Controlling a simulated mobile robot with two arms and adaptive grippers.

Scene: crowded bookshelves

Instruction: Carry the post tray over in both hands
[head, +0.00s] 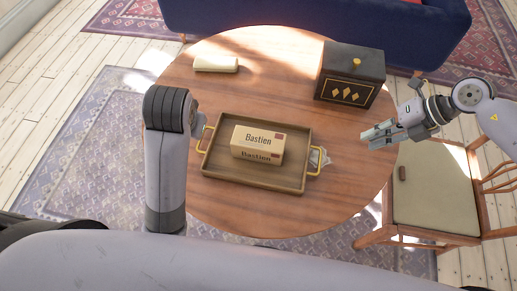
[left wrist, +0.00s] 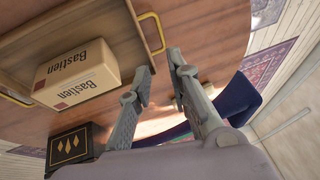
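The post tray (head: 225,179) is a brown wooden tray with brass handles, lying on a round wooden table. A cream box marked Bastien (head: 257,143) lies in it; the box also shows in the left wrist view (left wrist: 78,75). My left gripper (left wrist: 160,62) is open and empty, its fingertips close to one brass handle (left wrist: 152,32) but not around it. In the head view my left arm hides most of that gripper, beside the tray's left handle (head: 204,139). My right gripper (head: 368,136) looks open and empty, to the right of the tray, apart from the right handle (head: 314,173).
A black box with gold diamonds (head: 349,75) stands at the table's back right. A cream object (head: 215,64) lies at the back left. A small pale item (head: 322,156) lies by the right handle. A chair (head: 435,195) stands right, a blue sofa (head: 300,25) behind.

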